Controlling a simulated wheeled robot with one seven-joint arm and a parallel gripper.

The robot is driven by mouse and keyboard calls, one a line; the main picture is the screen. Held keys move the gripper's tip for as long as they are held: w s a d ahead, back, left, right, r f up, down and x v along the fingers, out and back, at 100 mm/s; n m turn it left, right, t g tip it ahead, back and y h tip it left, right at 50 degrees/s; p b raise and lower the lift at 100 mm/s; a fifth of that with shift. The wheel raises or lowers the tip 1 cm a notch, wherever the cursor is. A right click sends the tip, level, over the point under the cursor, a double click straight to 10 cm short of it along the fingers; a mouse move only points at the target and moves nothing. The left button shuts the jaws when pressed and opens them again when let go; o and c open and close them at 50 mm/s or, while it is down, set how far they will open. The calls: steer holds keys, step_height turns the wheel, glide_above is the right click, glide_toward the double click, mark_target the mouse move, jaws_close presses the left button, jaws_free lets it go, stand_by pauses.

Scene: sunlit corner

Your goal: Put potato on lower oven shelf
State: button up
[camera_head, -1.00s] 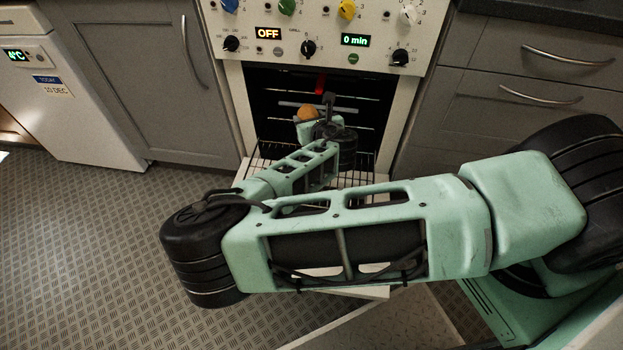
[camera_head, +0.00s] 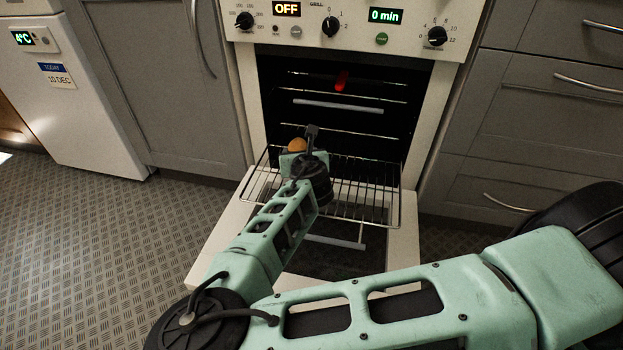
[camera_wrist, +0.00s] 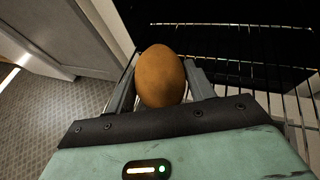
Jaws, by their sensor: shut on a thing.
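The brown potato (camera_wrist: 161,76) is held between the fingers of my gripper (camera_wrist: 160,88) in the wrist view. In the head view the potato (camera_head: 297,145) shows at the tip of my gripper (camera_head: 300,150), at the left side of the pulled-out wire shelf. The oven (camera_head: 335,110) is open, with its door (camera_head: 225,245) folded down. The lower oven shelf (camera_head: 362,205) sticks out over the door. My gripper appears above the shelf's left part; I cannot tell whether the potato touches the wires.
A red item (camera_head: 342,80) shows near the upper rack inside the dark oven. Grey cabinets (camera_head: 540,130) stand to the right and a white fridge (camera_head: 70,100) to the left. The right part of the pulled-out shelf is bare.

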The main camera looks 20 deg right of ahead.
step_height(320, 180, down, 8)
steer(key=b, duration=0.3)
steer(key=shift+f, duration=0.1)
steer(key=o, duration=1.1)
steer(key=shift+c, duration=0.2)
steer(key=shift+s, duration=0.1)
